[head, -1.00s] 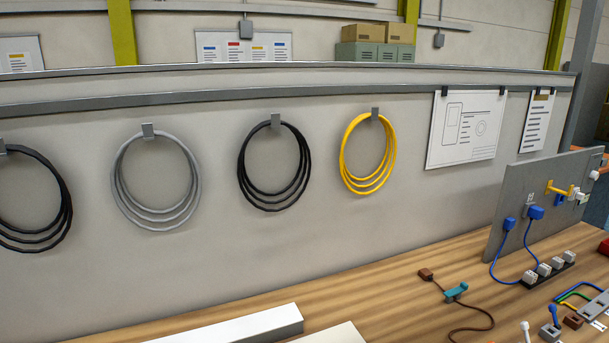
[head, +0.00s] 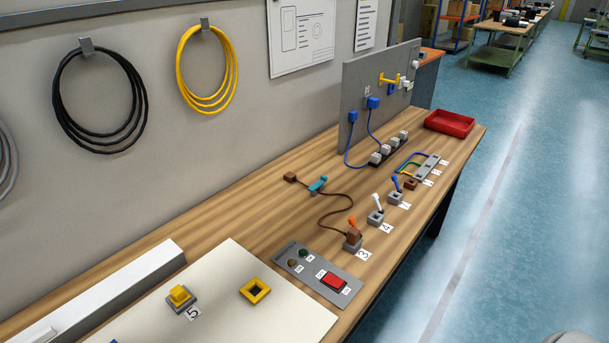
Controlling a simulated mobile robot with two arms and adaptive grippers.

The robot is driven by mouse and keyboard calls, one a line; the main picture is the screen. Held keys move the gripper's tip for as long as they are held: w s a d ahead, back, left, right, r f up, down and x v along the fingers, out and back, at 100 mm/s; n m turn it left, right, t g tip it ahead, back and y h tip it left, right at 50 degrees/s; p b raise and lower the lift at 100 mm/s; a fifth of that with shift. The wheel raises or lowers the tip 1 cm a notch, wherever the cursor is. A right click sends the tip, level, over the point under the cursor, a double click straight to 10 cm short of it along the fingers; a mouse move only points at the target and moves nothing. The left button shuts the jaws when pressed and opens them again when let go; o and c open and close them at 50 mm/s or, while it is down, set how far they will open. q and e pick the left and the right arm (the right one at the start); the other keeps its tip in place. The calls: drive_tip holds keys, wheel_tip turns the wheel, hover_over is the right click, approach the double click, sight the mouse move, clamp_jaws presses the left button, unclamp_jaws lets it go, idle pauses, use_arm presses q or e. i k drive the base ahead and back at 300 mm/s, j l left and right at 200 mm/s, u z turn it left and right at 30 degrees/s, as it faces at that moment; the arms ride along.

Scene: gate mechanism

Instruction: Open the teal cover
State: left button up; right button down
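The only teal thing I can make out is a small teal piece (head: 318,185) lying on the wooden workbench (head: 225,205), beside a brown cable (head: 334,212). It is too small to tell whether it is a cover, or open or shut. Neither of my grippers shows in the head view.
A grey upright panel (head: 352,85) with blue plugs stands at the back of the bench. Several switches, a grey panel with a red button (head: 333,281), a red tray (head: 450,122) and a white board (head: 225,300) are on the bench. Blue floor (head: 510,190) lies clear to the right.

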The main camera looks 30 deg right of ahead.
sight(324, 178)
drive_tip(key=l, duration=0.45)
drive_tip(key=k+l+u, duration=0.15)
drive_tip(key=l, duration=0.75)
drive_tip(key=k+l+u, duration=0.15)
drive_tip(key=l, duration=0.3)
drive_tip(key=k+l, duration=0.1)
drive_tip(key=l, duration=0.3)
drive_tip(key=k+l+u, duration=0.1)
drive_tip(key=l, duration=0.35)
